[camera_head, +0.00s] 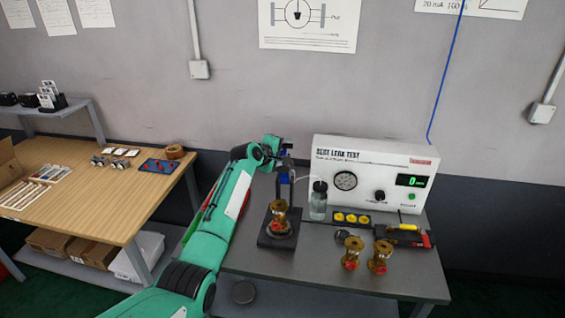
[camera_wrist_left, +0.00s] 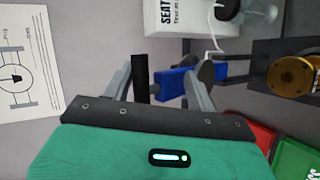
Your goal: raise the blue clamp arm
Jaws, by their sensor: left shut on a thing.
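The blue clamp arm (camera_wrist_left: 178,83) shows in the left wrist view between the fingers, with a black upright bar (camera_wrist_left: 140,75) beside it. In the head view a bit of its blue (camera_head: 284,179) shows behind the brass valve (camera_head: 279,215), which stands upright on a dark base plate (camera_head: 272,241). My left gripper (camera_wrist_left: 160,82) is shut on the clamp arm; in the head view the gripper (camera_head: 284,152) is at the top of the clamp stand. The exact contact is partly hidden. My right gripper is in neither view.
The seat leak test box (camera_head: 330,160) stands at the back of the grey bench, with a bottle (camera_head: 318,202) beside the clamp. Two brass valves (camera_head: 351,252) (camera_head: 380,257) stand at the front right.

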